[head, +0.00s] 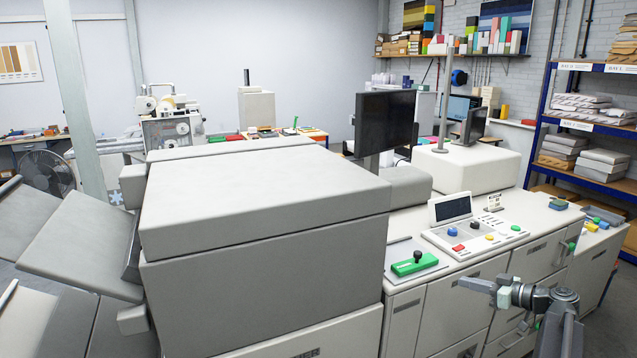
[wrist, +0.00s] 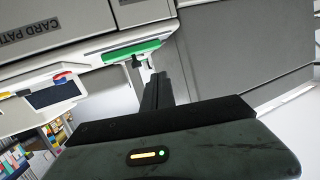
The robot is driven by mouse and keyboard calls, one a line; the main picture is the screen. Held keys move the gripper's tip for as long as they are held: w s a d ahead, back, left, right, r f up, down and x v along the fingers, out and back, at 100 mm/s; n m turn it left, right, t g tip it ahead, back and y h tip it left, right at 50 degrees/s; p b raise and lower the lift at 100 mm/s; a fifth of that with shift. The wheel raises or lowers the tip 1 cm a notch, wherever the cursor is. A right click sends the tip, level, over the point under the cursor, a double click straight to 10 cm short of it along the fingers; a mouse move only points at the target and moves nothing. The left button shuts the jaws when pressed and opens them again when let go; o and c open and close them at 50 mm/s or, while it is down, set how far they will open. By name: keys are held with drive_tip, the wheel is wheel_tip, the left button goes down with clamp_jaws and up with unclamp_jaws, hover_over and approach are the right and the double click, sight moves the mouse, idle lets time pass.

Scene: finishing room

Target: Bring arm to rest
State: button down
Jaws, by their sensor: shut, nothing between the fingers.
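My gripper (head: 482,287) shows at the lower right of the head view, in front of the pale cabinet fronts of the large machine. It is shut and empty. My arm bends back from it toward the bottom edge of the picture. In the wrist view, the closed dark fingers (wrist: 158,92) point up toward a green-based lever (wrist: 132,53). That view is tilted, and the gap between the fingers and the lever cannot be told.
The grey machine (head: 260,210) fills the left and centre. Its console has a green-based lever (head: 415,264), a button panel (head: 475,234) and a small screen (head: 453,208). Cabinet doors with handles (head: 515,332) lie close behind my gripper. A blue shelf rack (head: 545,112) stands right.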

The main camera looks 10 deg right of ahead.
drive_tip(key=w+a+f+n+g+y, duration=0.1)
drive_tip(key=w+a, duration=0.1)
drive_tip(key=a, duration=0.5)
drive_tip(key=w+a+f+n+g+y, duration=0.1)
drive_tip(key=w+a+f+g, duration=0.1)
drive_tip(key=a, duration=0.5)
drive_tip(key=s+a+f+n+g+h, duration=0.1)
drive_tip(key=s+a+f+g, duration=0.2)
drive_tip(key=a, duration=1)
drive_tip(key=a+f+n+g, duration=0.1)
drive_tip(key=a+f+g, duration=0.3)
drive_tip(key=a, duration=0.8)
drive_tip(key=s+a+f+m+g+h, duration=0.25)
drive_tip(key=s+a+f+h, duration=0.35)
drive_tip(key=s+f, duration=0.3)
drive_tip(key=s+d+m+h, duration=0.3)
drive_tip(key=d+m, duration=0.4)
drive_tip(key=shift+s+r+b, duration=0.15)
drive_tip(key=shift+b, duration=0.3)
